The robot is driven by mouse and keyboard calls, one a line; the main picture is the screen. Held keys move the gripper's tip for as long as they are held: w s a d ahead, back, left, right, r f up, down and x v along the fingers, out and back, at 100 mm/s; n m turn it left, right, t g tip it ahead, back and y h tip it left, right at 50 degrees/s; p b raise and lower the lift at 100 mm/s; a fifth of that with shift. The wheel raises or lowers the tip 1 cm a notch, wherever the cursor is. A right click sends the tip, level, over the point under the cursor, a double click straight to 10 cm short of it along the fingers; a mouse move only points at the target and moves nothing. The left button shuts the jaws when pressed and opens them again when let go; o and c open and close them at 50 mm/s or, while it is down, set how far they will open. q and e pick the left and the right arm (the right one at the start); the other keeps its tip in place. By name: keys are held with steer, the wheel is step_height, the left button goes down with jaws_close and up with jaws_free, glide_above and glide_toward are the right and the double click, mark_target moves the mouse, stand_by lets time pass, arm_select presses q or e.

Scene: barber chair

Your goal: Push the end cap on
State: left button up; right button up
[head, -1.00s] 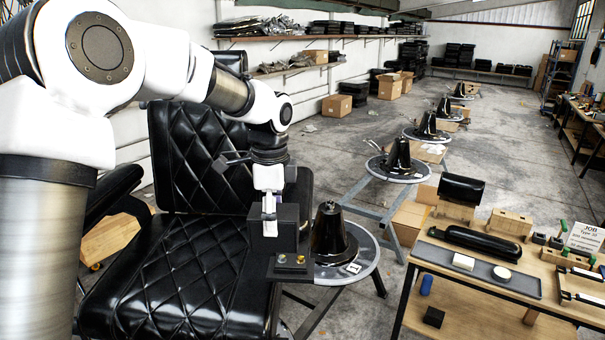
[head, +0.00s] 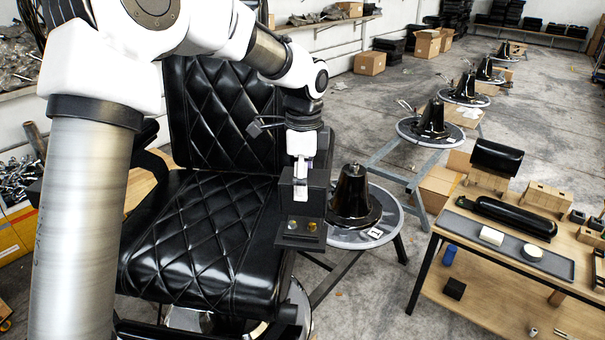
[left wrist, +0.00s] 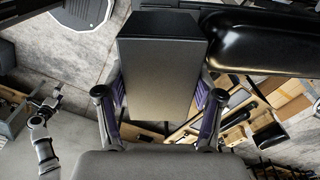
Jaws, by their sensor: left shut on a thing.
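My left gripper (head: 300,170) is shut on a dark box-shaped piece (head: 292,190), which I take to be the end cap. It holds the piece at the right side of the black quilted barber chair (head: 205,215). The left wrist view shows the piece (left wrist: 160,75) between both fingers. A small dark plate (head: 290,239) with a silver and a gold knob lies just below and in front of the piece. A glossy black rounded part (left wrist: 265,45) is beside the piece in the wrist view; contact is unclear. An arm (left wrist: 45,140) shows small there, probably my right one.
A black cone-shaped base (head: 353,195) stands on a round plate right of the chair. A wooden workbench (head: 480,290) holds a grey tray (head: 465,230) with a long black pad.

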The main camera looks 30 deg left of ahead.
arm_select(q)
steer(key=shift+s+f, duration=0.2)
steer(key=shift+f, duration=0.3)
steer(key=shift+s+f, duration=0.15)
steer(key=shift+f, duration=0.35)
arm_select(e)
steer(key=shift+s, duration=0.25)
arm_select(q)
steer(key=shift+s, duration=0.15)
arm_select(e)
steer(key=shift+s, duration=0.1)
steer(key=shift+r, duration=0.1)
arm_select(q)
steer(key=shift+p, duration=0.6)
arm_select(e)
steer(key=shift+r, duration=0.4)
arm_select(q)
steer(key=shift+p, duration=0.4)
arm_select(e)
steer(key=shift+r, duration=0.4)
